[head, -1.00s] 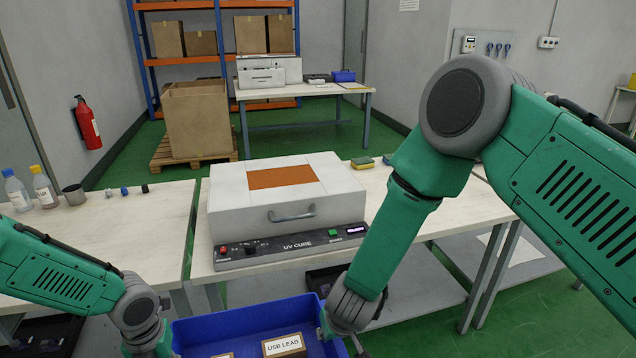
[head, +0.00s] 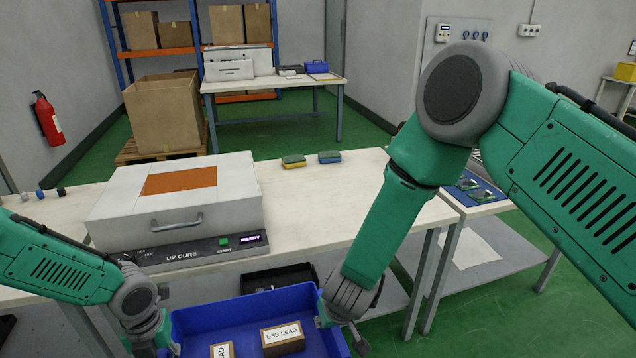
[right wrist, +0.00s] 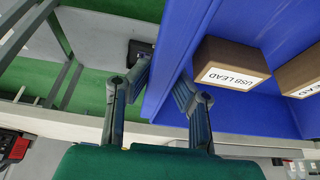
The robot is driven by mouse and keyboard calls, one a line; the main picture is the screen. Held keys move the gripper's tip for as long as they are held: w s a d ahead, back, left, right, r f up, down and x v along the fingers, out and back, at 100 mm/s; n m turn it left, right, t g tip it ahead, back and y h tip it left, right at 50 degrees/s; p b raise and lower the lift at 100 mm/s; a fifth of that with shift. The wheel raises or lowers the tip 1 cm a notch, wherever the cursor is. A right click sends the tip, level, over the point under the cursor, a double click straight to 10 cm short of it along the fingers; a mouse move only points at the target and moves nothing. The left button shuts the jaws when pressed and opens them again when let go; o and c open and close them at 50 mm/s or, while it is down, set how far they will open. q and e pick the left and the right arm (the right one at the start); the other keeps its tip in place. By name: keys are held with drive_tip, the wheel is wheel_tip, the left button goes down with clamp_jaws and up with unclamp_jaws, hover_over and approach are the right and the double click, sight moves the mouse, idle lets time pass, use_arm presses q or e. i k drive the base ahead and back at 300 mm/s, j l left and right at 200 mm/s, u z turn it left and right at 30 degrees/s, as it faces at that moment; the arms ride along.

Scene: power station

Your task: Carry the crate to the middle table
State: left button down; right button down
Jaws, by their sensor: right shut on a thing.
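The blue crate (head: 243,307) is low in the head view, in front of the middle table (head: 335,205), its bottom cut off by the picture edge. It holds a small brown box labelled USB LEAD (head: 283,342) and another brown box (head: 222,351). My right gripper (head: 325,312) is shut on the crate's right wall. In the right wrist view its fingers (right wrist: 163,85) stand on either side of the blue wall (right wrist: 172,60). My left gripper (head: 160,340) is at the crate's left rim; its fingertips are mostly hidden.
A UV cure box (head: 180,205) stands on the left part of the middle table. Two sponges (head: 294,161) lie near its back edge; bare tabletop lies right of the box. A black tray (head: 278,279) is on the lower shelf. A side table (head: 480,207) with circuit boards is at right.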

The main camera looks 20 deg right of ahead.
sight(352, 197)
drive_tip(key=l, duration=1.5)
